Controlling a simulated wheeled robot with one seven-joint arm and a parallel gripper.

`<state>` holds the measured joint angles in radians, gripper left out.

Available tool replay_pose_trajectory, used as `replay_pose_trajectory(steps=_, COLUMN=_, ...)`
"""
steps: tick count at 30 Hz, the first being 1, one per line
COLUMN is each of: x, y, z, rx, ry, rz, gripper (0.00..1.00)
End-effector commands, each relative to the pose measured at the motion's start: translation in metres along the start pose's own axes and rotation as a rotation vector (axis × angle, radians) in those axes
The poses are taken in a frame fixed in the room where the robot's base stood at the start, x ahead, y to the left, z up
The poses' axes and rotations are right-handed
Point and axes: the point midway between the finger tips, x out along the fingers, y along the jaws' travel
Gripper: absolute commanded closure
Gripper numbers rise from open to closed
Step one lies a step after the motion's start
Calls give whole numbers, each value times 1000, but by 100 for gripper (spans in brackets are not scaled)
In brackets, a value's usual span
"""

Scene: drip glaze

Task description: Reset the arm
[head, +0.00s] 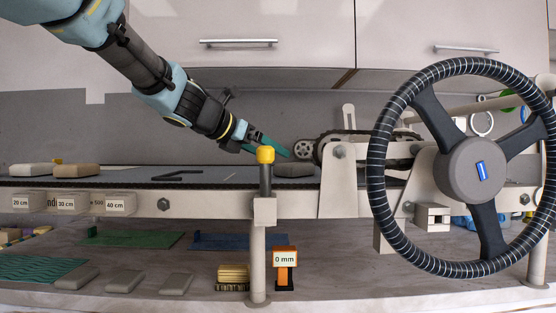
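My arm reaches in from the top left of the head view and slopes down to the right. My gripper (246,140) is at its end, above the dark conveyor belt (135,182) and just behind the yellow-capped post. A teal flat piece (268,144) sticks out past the gripper's tip, partly hidden by the yellow cap (265,154). I cannot tell whether this piece is held or is part of the gripper, nor whether the fingers are open or shut.
A large steering wheel (375,170) stands at the right front. An orange "0 mm" stand (285,268) is below. Cabinets (240,30) hang behind the arm.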

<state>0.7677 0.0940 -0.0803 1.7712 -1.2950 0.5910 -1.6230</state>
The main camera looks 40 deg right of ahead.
Motion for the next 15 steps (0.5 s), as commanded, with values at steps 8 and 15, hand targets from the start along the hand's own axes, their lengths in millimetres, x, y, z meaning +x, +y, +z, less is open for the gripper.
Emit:
replay_pose_trajectory(steps=8, x=-8, y=0, z=0, rx=-1, ry=1, rz=-1, gripper=0)
replay_pose_trajectory(steps=15, x=-8, y=0, z=0, rx=-1, ry=1, rz=-1, gripper=0)
